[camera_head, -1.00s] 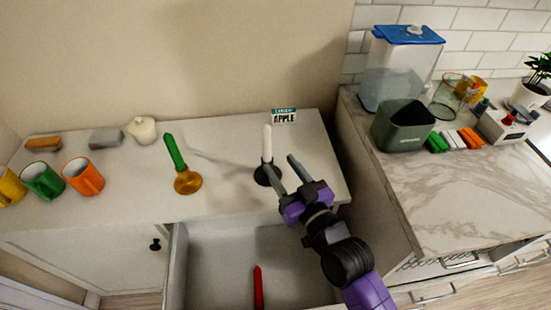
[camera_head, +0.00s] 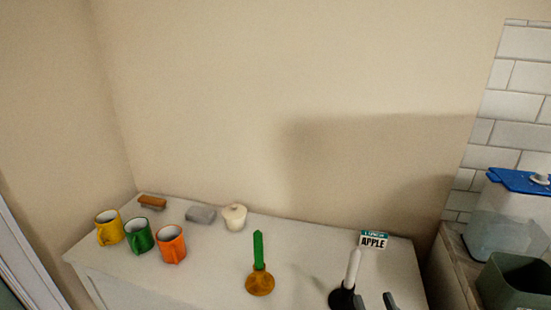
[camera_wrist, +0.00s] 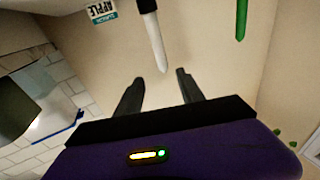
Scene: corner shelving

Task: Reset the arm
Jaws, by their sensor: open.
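My gripper (camera_head: 376,301) shows only as two dark fingertips at the bottom edge of the head view, just right of the black holder (camera_head: 342,298) with the white candle (camera_head: 352,268). In the wrist view my gripper (camera_wrist: 158,92) is open with nothing between its fingers. The white candle (camera_wrist: 156,40) stands beyond the fingertips there, apart from them as far as I can see. The rest of my arm is out of the head view.
A green candle (camera_head: 258,250) stands in a gold holder (camera_head: 260,284). Orange (camera_head: 171,245), green (camera_head: 139,236) and yellow (camera_head: 109,228) mugs stand left. An "APPLE" box (camera_head: 373,240) is behind the white candle. A dark green bin (camera_head: 515,284) and a blue-lidded container (camera_head: 505,225) stand right.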

